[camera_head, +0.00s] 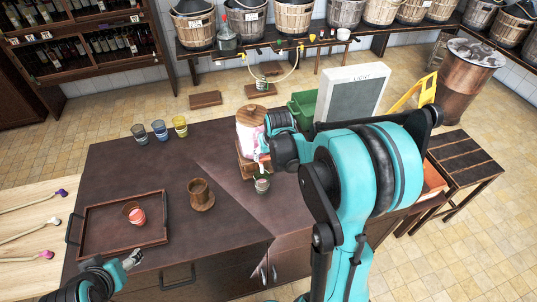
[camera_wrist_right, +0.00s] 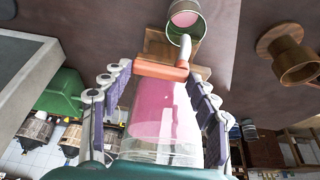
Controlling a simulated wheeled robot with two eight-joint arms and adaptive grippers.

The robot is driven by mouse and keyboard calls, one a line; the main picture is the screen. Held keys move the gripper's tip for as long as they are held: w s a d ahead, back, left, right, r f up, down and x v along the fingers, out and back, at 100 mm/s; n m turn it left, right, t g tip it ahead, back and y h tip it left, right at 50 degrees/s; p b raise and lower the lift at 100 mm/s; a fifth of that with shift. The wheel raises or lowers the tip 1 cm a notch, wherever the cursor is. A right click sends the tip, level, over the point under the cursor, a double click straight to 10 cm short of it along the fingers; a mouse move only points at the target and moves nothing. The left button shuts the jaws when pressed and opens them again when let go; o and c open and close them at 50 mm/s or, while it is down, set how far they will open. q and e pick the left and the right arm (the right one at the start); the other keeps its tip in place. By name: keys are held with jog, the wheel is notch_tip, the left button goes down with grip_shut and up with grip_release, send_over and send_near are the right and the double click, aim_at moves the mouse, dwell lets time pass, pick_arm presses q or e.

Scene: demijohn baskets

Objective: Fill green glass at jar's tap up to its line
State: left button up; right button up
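The jar (camera_head: 245,142) has a wooden lid, pink liquid and a wooden stand. The right wrist view shows its clear wall with pink liquid (camera_wrist_right: 165,105), and a pale tap spout (camera_wrist_right: 186,48). The glass (camera_head: 262,185) stands under the tap; its rim looks greenish, and pink liquid shows inside it in the right wrist view (camera_wrist_right: 186,17). Its fill line cannot be made out. My left gripper (camera_head: 133,260) is by the tray, away from the jar.
A tray (camera_head: 88,240) with a red glass (camera_head: 134,213) lies at the counter's left. A wooden mug (camera_head: 199,190) stands on a saucer between tray and jar. Several glasses (camera_head: 160,130) stand at the back left. A green bin (camera_head: 302,105) and chalkboard (camera_head: 352,95) are behind.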

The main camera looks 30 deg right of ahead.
jog(key=shift+s+a+m+h+b, duration=0.2)
jog(key=shift+m+h+b, duration=0.1)
jog(key=shift+m, duration=0.65)
jog(key=shift+s+a+m+h+b, duration=0.15)
jog(key=shift+m+h, duration=0.15)
jog(key=shift+m, duration=0.65)
jog(key=shift+c, duration=0.3)
jog(key=shift+g, duration=0.4)
jog(key=o, duration=1.2)
jog(key=shift+c, duration=0.2)
jog(key=v, duration=1.2)
jog(key=shift+f, duration=0.1)
